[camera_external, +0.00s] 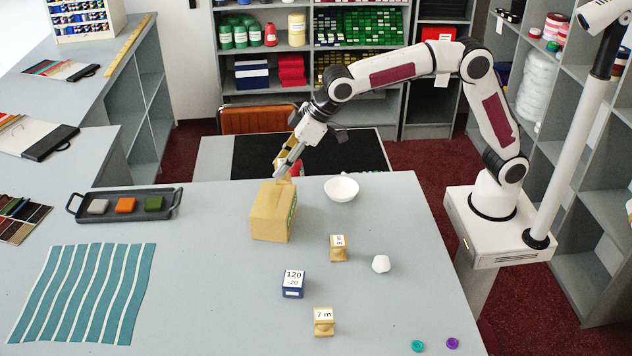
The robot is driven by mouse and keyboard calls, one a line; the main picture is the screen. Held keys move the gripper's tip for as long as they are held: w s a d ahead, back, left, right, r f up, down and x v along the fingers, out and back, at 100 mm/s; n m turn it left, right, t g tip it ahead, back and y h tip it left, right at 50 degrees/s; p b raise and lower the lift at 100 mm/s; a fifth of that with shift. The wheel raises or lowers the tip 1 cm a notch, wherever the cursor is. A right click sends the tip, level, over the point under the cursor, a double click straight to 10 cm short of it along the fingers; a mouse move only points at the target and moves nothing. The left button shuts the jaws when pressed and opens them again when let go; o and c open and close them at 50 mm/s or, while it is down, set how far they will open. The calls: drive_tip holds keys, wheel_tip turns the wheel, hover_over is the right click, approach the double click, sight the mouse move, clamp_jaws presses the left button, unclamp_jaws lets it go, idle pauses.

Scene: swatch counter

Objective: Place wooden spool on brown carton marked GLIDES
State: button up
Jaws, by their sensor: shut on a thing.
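The brown carton (270,215) stands on the grey counter, with a green label on its right side that is too small to read. My gripper (283,170) is at the far top edge of the carton, pointing down. It is shut on a small tan thing (286,180), which looks like the wooden spool. The spool is mostly hidden by the fingers, and I cannot tell whether it touches the carton top.
A white bowl (341,189) stands right of the carton. Two tan labelled blocks (338,248) (324,322), a blue 120 box (293,284) and a white lump (381,264) are in front. A dark tray (125,204) and striped cloth (85,292) lie left.

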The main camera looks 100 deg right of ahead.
idle(0.3)
drive_tip(key=shift+f, duration=1.9)
drive_tip(key=shift+f, duration=0.1)
drive_tip(key=o, duration=1.1)
drive_tip(key=shift+v, duration=0.95)
drive_tip(key=v, duration=1)
